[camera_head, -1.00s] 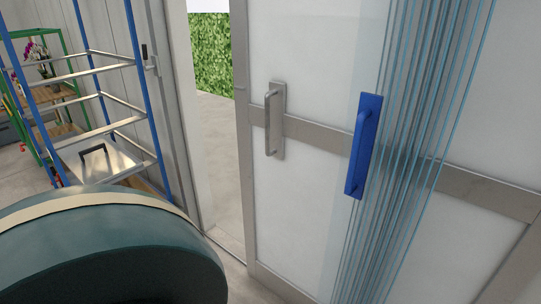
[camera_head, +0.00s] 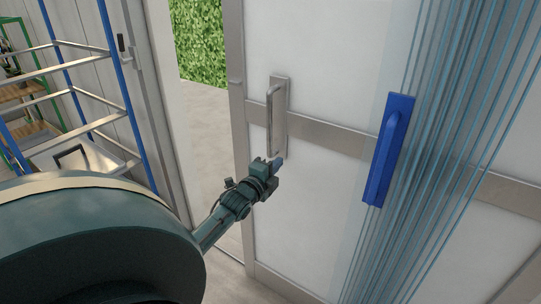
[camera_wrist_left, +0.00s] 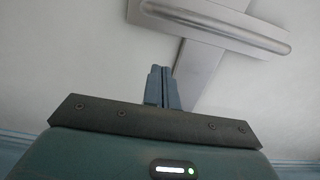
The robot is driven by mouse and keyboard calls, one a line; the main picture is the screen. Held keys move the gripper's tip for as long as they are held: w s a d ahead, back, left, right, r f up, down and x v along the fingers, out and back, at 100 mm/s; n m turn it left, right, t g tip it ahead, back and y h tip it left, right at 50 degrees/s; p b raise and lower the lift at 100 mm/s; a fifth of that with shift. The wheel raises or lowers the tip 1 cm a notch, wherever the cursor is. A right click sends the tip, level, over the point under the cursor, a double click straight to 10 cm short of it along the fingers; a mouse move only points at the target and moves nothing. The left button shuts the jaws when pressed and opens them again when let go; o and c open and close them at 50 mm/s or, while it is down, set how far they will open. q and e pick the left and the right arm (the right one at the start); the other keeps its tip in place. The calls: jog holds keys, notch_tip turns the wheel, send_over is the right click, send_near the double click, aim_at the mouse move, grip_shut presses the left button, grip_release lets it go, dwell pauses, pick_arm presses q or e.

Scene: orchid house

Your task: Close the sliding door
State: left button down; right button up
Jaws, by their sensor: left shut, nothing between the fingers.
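The sliding door (camera_head: 330,100) is a pale panel in a grey metal frame. It stands partly open, with a gap on its left that shows a hedge and floor outside. Its silver bar handle (camera_head: 271,118) sits upright on a plate near the door's left edge; the handle also shows in the left wrist view (camera_wrist_left: 225,27). My left gripper (camera_head: 280,161) is shut and empty, just below the handle's lower end, in front of the panel. In the left wrist view its closed fingers (camera_wrist_left: 161,72) point toward the door beside the handle plate. My right gripper is not in view.
A blue handle (camera_head: 388,150) is fixed to clear strips or panes (camera_head: 440,130) right of the silver handle. A blue-framed metal rack (camera_head: 85,85) stands at the left. The door jamb (camera_head: 150,95) borders the gap.

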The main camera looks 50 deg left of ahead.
aim_at(270, 156)
pick_arm(q)
jog(key=w+a, duration=0.1)
jog(key=a, duration=0.1)
jog(key=w+a, duration=0.1)
jog(key=shift+w+a, duration=0.15)
jog(key=shift+a, duration=0.65)
